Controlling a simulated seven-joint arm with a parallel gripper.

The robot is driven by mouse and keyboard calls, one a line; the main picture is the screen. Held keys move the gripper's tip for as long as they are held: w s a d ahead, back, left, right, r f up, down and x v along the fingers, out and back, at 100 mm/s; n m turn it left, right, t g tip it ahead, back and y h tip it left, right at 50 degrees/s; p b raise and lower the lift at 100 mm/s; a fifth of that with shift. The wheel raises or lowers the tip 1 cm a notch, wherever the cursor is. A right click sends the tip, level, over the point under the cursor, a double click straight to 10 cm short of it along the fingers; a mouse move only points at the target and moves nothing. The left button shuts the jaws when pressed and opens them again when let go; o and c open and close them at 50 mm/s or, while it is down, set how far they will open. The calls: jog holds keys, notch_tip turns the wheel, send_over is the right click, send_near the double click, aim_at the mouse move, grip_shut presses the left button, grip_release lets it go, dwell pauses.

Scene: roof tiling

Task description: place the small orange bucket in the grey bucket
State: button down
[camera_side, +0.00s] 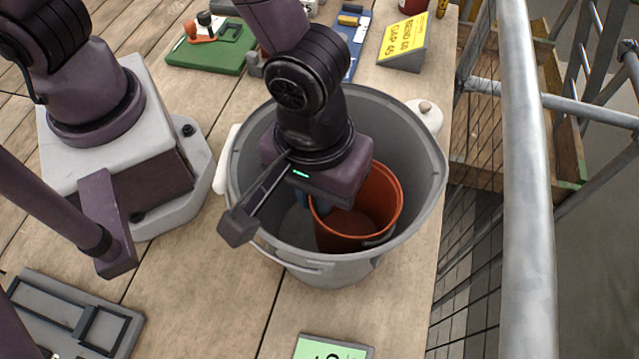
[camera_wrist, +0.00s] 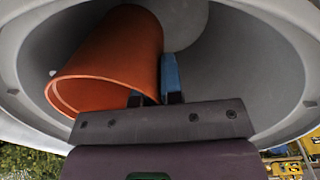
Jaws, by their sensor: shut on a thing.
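The small orange bucket (camera_side: 386,190) is inside the large grey bucket (camera_side: 431,190) in the side view, in its right half. In the wrist view the orange bucket (camera_wrist: 120,60) lies within the grey bucket (camera_wrist: 240,60), its rim near that bucket's rim. My gripper (camera_side: 312,203) reaches down into the grey bucket with blue fingers. In the wrist view my gripper (camera_wrist: 155,90) is shut on the wall of the orange bucket, one finger on each side. Whether the orange bucket's base touches the grey bucket's floor is hidden.
A yellow sign (camera_side: 403,46), a blue board (camera_side: 352,35) and a green tray (camera_side: 212,48) are on the planks behind. A metal railing (camera_side: 527,180) runs along the right. A green-faced sign (camera_side: 330,347) stands in front.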

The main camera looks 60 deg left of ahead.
jog(key=shift+f, duration=0.55)
jog(key=c, duration=1.3)
grip_release()
jog(key=shift+o, duration=0.2)
notch_tip(320, 180, up, 13)
jog(key=a+r+m+t, duration=0.2)
jog(key=a+r+m, duration=0.1)
jog(key=a, duration=0.9)
jog(key=a+r+m+t, duration=0.3)
jog(key=a+r, duration=0.2)
jog(key=a, duration=0.8)
jog(key=shift+a+r+m+y, duration=0.25)
jog(key=shift+a+m+y, duration=0.05)
